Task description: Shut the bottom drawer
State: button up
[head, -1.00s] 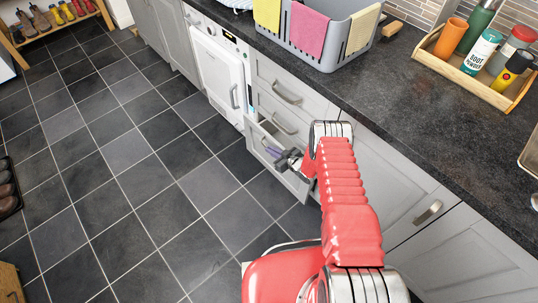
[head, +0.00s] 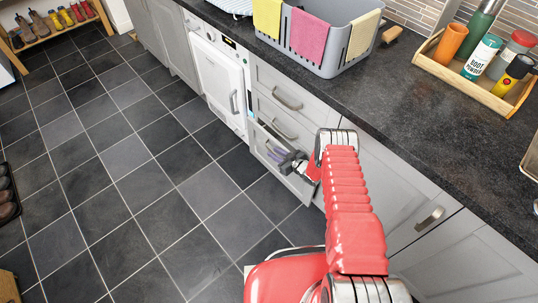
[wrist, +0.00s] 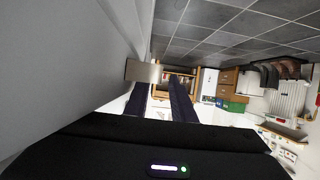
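The bottom drawer (head: 295,184) is the lowest grey front in the drawer stack, right of the white washing machine. It stands slightly out, with a narrow gap along its top edge. My gripper (head: 279,155) is at the front of this drawer and hides part of it and its handle. Whether it touches the front cannot be told. In the wrist view my gripper's two dark fingers (wrist: 162,100) are apart, with no object visible between them. A pale metal piece (wrist: 143,70) shows beside the left finger.
The washing machine (head: 222,84) stands left of the drawers. Two upper drawers (head: 284,92) look shut. Dark worktop (head: 400,100) above holds a grey basket with cloths (head: 330,55) and a wooden tray (head: 465,78) of bottles. The tiled floor (head: 130,160) is clear.

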jog(key=shift+d+r, duration=0.1)
jog(key=v, duration=1.3)
jog(key=shift+s+d, duration=0.2)
jog(key=shift+s, duration=0.1)
